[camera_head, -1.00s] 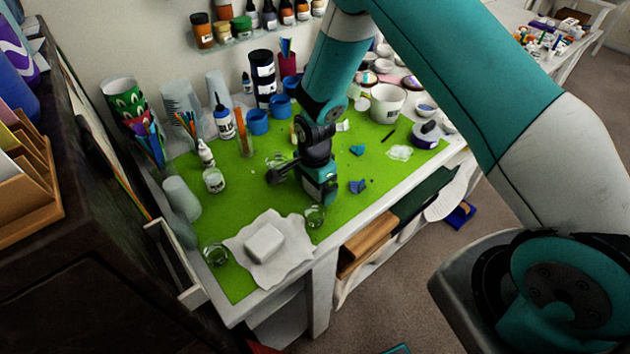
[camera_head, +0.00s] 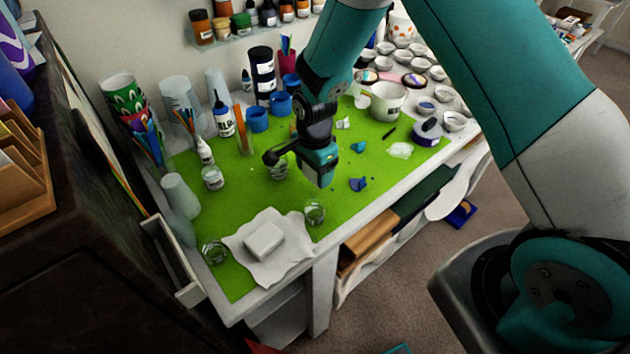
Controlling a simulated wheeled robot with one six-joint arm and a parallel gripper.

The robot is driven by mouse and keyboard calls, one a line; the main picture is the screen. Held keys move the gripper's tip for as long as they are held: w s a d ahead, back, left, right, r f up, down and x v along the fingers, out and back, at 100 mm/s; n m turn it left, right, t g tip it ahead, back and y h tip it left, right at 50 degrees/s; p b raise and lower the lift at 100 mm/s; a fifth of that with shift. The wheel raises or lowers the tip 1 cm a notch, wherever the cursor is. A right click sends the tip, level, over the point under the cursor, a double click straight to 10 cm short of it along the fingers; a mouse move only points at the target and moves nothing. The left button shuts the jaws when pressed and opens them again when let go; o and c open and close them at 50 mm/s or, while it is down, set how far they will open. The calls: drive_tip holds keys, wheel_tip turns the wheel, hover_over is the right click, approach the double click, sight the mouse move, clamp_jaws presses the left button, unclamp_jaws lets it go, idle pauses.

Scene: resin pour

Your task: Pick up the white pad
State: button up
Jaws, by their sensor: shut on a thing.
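A white rounded block (camera_head: 264,240), the closest match I see to a white pad, lies on a crumpled white sheet (camera_head: 283,268) at the near left of the green mat. Another flat white patch (camera_head: 400,150) lies on the mat at the right. My gripper (camera_head: 324,184) points down above the middle of the mat, behind and to the right of the block and apart from it. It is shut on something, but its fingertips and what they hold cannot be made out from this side.
A clear glass (camera_head: 315,212) stands just below my gripper in the picture, another (camera_head: 279,169) to its left, and a third (camera_head: 214,252) left of the sheet. Bottles, cups and blue pots (camera_head: 258,120) crowd the back. Blue scraps (camera_head: 358,184) lie on the right.

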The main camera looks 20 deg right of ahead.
wheel_tip(320, 180, up, 16)
drive_tip(key=b, duration=0.2)
drive_tip(key=shift+b, duration=0.3)
